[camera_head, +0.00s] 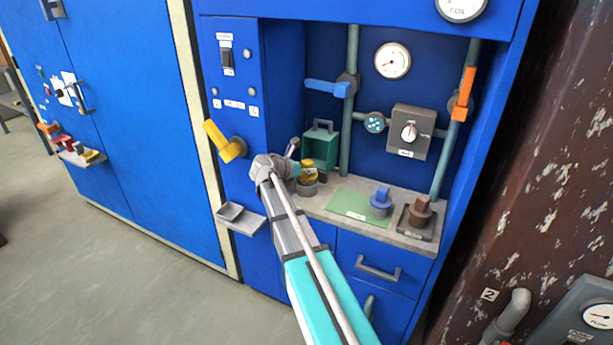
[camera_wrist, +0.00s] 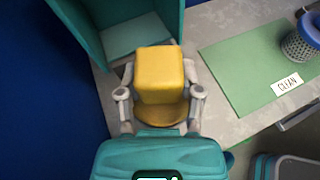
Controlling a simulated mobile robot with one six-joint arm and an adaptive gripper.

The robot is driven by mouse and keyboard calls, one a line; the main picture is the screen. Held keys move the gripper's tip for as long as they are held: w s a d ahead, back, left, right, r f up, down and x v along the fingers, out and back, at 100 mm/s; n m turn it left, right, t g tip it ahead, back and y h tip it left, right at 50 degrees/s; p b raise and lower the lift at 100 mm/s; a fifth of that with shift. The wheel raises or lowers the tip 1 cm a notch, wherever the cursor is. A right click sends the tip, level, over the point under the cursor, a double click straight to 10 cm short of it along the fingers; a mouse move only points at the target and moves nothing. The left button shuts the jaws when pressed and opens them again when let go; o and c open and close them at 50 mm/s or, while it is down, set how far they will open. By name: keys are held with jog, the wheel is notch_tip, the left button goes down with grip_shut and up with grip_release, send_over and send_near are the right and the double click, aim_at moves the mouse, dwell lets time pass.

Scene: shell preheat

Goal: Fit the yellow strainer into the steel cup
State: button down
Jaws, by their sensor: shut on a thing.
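The yellow strainer (camera_wrist: 160,72) has a block-like top and a round yellow part below it. My gripper (camera_wrist: 160,100) is shut on it, with one finger on each side, in the wrist view. In the head view the yellow strainer (camera_head: 309,172) is at my gripper (camera_head: 298,170), over the counter. A grey round thing, apparently the steel cup (camera_head: 307,188), shows directly below it. I cannot tell whether the strainer is seated in the cup or just above it. In the wrist view the cup is hidden under the strainer and gripper.
An open teal box (camera_head: 320,150) stands close behind. To the right, a green mat (camera_head: 345,203) marked CLEAN holds a blue-topped strainer (camera_head: 381,196). A brown-topped piece (camera_head: 420,208) sits on a dark tray farther right. A yellow lever (camera_head: 224,142) juts from the left panel.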

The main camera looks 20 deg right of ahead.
jog(key=shift+f, duration=0.6)
jog(key=shift+f+b, duration=0.3)
jog(key=shift+b, duration=0.3)
jog(key=shift+c, duration=1.3)
grip_release()
jog(key=shift+r, duration=0.2)
jog(key=shift+a+r+p, duration=0.1)
jog(key=shift+r+p, duration=0.25)
jog(key=shift+p, duration=0.2)
jog(key=p+v, duration=0.4)
jog(key=v, duration=0.7)
jog(key=shift+a, duration=0.35)
jog(key=shift+s, duration=0.2)
